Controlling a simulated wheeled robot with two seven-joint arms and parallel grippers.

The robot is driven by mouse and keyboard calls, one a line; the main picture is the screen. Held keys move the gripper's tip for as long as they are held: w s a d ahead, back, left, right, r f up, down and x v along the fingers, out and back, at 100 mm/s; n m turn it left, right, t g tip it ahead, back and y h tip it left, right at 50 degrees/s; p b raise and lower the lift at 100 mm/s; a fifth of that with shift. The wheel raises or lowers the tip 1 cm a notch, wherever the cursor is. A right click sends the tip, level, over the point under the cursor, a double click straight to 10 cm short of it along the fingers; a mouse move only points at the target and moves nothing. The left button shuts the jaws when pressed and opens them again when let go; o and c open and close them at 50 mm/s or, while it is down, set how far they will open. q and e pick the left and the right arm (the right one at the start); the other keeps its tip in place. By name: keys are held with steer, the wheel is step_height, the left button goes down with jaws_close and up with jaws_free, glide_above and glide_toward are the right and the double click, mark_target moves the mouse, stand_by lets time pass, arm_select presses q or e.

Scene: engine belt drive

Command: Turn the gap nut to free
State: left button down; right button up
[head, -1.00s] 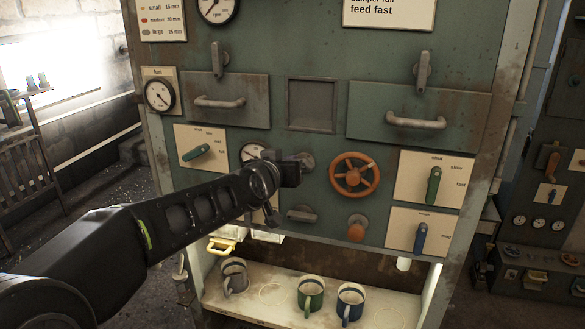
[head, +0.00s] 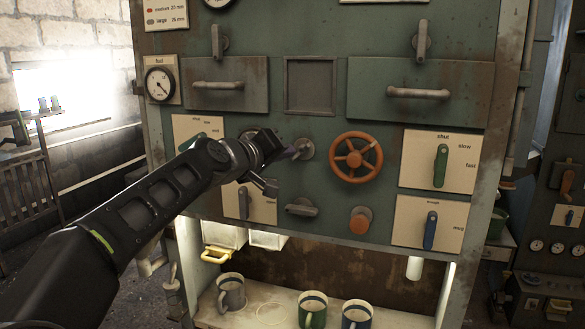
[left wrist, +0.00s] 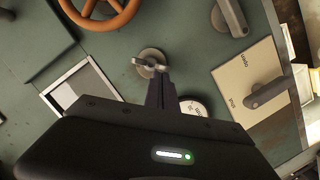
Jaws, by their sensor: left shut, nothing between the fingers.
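A small round grey metal piece with a raised middle (head: 306,148), likely the gap nut, sits on the green panel left of the orange wheel. I see no readable label on it. It also shows in the left wrist view (left wrist: 150,62), just beyond my fingers. My left gripper (head: 294,151) is shut and empty, with its tips close in front of the nut's left side. In the left wrist view its narrow fingers (left wrist: 159,85) point at the nut's lower edge. I cannot tell whether they touch. My right gripper is not in view.
The orange handwheel (head: 356,157) is just right of the nut. A grey handle (head: 301,208) and an orange knob (head: 360,219) sit below. Lever plates (head: 455,165) are at right. Several mugs (head: 312,309) stand on the shelf below. A square recess (head: 311,86) is above.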

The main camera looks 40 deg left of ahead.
arm_select(q)
step_height(320, 180, down, 2)
steer(key=n+t+b, duration=0.1)
steer(key=n+b, duration=0.3)
steer(key=b, duration=0.1)
steer(key=shift+n+h, duration=0.4)
steer(key=shift+d+f+n+t+b, duration=0.15)
steer(key=shift+n+t+b, duration=0.35)
steer(key=shift+n+b, duration=0.6)
steer(key=shift+w+d+n+b, duration=0.1)
steer(key=shift+n+b, duration=0.45)
steer(key=shift+n, duration=0.05)
